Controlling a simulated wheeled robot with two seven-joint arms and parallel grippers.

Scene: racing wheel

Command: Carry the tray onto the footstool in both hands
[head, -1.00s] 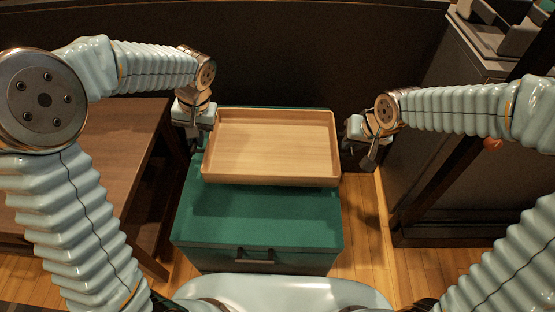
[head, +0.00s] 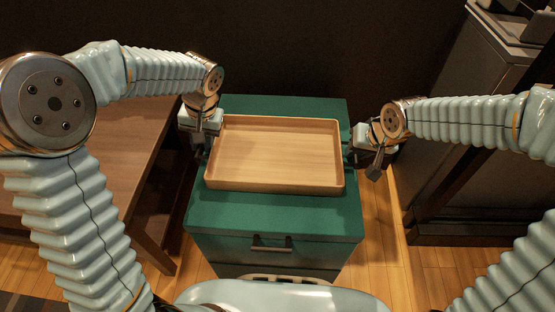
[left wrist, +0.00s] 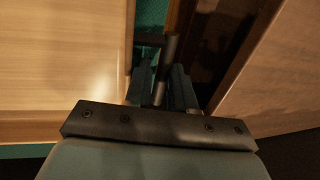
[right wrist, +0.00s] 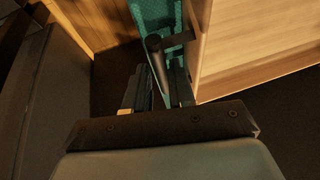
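The tray (head: 275,160) is a shallow pale wooden box with raised walls and a dark handle on each short side. It looks level and empty, over the green top of the footstool (head: 275,212), which has a dark front pull. Whether its base touches the top cannot be told. My left gripper (head: 203,145) is at the tray's left end; the left wrist view shows its fingers around the dark handle (left wrist: 169,55). My right gripper (head: 358,155) is at the right end, its fingers around the other handle (right wrist: 155,50). The fingertips are partly hidden.
A brown wooden table (head: 125,150) stands close on the left. A dark grey cabinet (head: 465,140) stands on the right, with wooden floor (head: 385,240) between it and the footstool. A dark wall (head: 290,50) is behind.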

